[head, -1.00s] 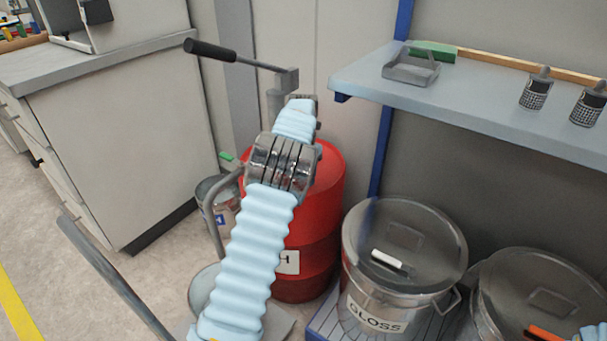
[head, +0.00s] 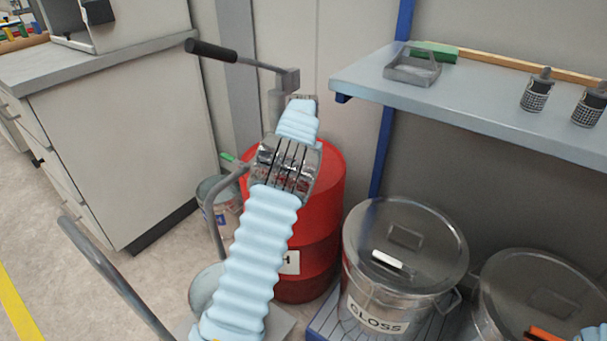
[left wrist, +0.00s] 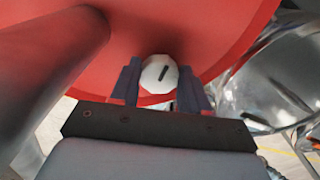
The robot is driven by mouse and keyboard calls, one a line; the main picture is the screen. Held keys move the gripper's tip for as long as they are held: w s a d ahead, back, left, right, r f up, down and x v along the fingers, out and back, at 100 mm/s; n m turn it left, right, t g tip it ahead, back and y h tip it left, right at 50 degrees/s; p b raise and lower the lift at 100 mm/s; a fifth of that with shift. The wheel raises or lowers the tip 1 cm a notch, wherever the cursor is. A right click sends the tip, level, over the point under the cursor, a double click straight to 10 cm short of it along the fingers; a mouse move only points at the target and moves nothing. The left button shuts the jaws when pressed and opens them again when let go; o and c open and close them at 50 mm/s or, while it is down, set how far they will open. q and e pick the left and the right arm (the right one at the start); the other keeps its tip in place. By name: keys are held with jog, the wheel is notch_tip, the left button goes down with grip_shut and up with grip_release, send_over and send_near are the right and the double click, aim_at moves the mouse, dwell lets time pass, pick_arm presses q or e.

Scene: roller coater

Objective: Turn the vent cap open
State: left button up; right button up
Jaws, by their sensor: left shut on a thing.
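The vent cap (left wrist: 159,75) is a small white, many-sided cap with a dark slot mark, on top of the red drum (left wrist: 200,35). The slot mark stands tilted a little from upright in the left wrist view. My left gripper (left wrist: 160,88) is shut on the cap, with one dark finger on each side of it. In the head view the red drum (head: 318,225) stands behind my left arm, which hides the cap and the gripper. Only a small bit of my right arm shows at the lower right edge of the head view.
A crank pump (head: 285,85) with a black handle rises from the drum. A grey cart handle (head: 110,275) is at the lower left. A shelf (head: 470,100) juts out at the right above a lidded GLOSS bin (head: 405,250). A cabinet (head: 110,140) stands at the left.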

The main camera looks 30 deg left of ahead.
pick_arm(q)
jog(key=o, duration=1.1)
jog(key=shift+c, duration=0.2)
notch_tip(320, 180, up, 14)
jog(key=shift+s+f, duration=0.1)
jog(key=shift+f, duration=0.05)
